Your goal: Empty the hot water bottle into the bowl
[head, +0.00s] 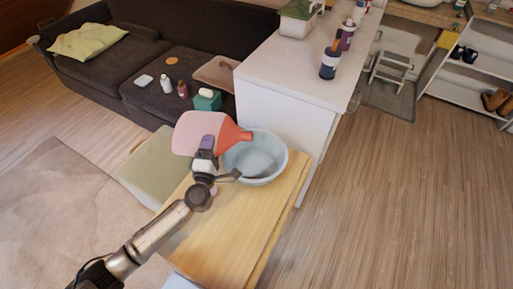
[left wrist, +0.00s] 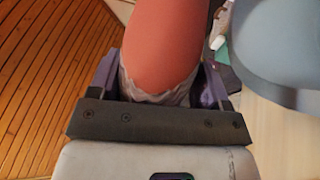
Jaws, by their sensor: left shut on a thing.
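The hot water bottle (head: 190,130) has a pink body and a red neck. My left gripper (head: 205,150) is shut on it. In the head view the bottle lies tilted sideways, its red neck pointing right over the left rim of the bowl. The light blue bowl (head: 262,170) stands on the wooden table, and its inside looks grey-blue. In the left wrist view the red part of the bottle (left wrist: 165,45) fills the space between the fingers, and the bowl (left wrist: 285,50) is at the right. I cannot see liquid flowing. My right gripper is not in view.
The wooden table (head: 225,240) has bare room in front of the bowl. A white cabinet (head: 285,80) stands just behind, with bottles (head: 329,64) on top. A dark sofa (head: 140,60) with small items is at the back left. Open floor (head: 400,200) lies to the right.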

